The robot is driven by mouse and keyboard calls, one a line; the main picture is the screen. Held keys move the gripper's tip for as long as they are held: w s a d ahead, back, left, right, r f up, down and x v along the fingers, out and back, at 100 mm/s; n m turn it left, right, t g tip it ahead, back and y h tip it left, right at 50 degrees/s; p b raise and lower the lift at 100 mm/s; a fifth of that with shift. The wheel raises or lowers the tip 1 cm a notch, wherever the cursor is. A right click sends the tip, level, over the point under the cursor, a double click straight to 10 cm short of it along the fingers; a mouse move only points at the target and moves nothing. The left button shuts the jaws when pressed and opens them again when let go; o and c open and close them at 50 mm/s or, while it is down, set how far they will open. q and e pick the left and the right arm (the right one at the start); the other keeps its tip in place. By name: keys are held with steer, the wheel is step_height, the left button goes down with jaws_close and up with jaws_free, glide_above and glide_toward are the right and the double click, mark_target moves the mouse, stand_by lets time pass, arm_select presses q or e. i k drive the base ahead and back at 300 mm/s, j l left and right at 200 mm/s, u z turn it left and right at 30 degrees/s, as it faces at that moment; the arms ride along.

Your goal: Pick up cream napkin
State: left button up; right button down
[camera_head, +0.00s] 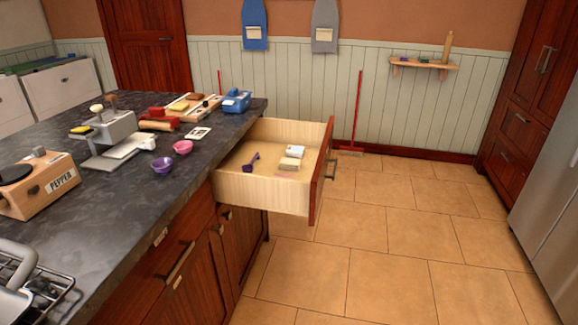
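The drawer (262,199) under the far end of the counter is pulled open. Inside it lies a small flat cream item (289,164) that looks like the folded cream napkin. A whiter, similar small item (295,151) lies just behind it. A dark purple scoop-like utensil (250,162) lies to their left in the drawer. Nothing covers the cream item from above. Neither of my grippers shows in the head view.
The tiled floor (385,235) right of the drawer is clear.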

mark_target(287, 164)
steer(key=i+l+u, duration=0.1)
steer(key=u, duration=0.25)
steer(key=l+u, duration=0.15)
steer(key=u, duration=0.25)
steer(key=i+l+u, duration=0.1)
steer(key=u, duration=0.25)
steer(key=i+l+u, duration=0.1)
steer(key=l+u, duration=0.15)
steer(key=l, duration=0.2)
steer(key=l+u, duration=0.25)
steer(key=l, duration=0.2)
steer(key=l+u, duration=0.25)
steer(key=l, duration=1.65)
